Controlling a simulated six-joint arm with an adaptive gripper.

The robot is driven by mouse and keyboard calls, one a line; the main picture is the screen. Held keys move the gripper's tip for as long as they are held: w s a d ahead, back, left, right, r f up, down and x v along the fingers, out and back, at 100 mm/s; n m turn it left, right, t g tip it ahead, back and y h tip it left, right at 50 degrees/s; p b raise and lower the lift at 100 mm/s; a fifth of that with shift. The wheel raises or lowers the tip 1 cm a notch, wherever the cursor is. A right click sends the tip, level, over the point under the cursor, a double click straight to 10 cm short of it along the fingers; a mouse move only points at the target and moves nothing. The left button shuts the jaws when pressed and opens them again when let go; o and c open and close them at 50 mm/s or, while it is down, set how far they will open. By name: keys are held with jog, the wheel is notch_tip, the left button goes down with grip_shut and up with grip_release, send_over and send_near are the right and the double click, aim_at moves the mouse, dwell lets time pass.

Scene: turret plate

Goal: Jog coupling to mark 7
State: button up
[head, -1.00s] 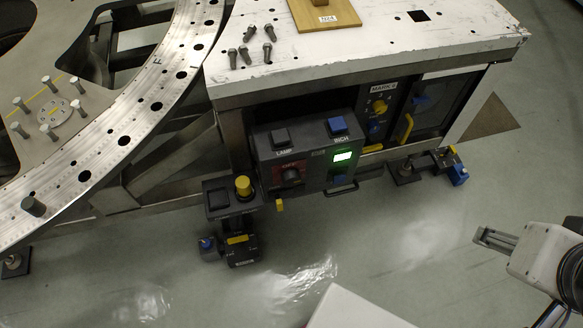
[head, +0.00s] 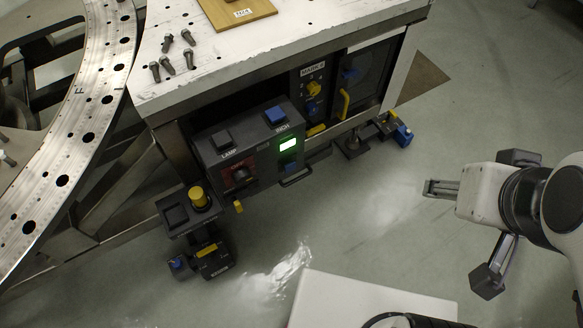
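A dark control box (head: 222,177) hangs below the white bench top. It has a black button (head: 222,138) labelled LAMP, a blue button (head: 275,115) whose label looks like INCH, a lit green display (head: 289,144) and a dark knob on a red plate (head: 240,174). To its right, a panel labelled MARK (head: 312,69), its last character unclear, carries a yellow selector knob (head: 314,89). A large metal ring plate (head: 93,110) with holes and a letter F curves along the left. My gripper (head: 428,188) is right of these, over open floor, touching nothing. Its finger gap is unclear.
The white bench top (head: 290,40) holds several loose bolts (head: 166,64) and a wooden board (head: 236,10). A yellow handle (head: 344,104) sticks out beside the selector. A yellow-topped post (head: 198,197) stands below the control box. Floor between box and gripper is clear.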

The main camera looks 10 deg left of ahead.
grip_shut()
dwell(1.1)
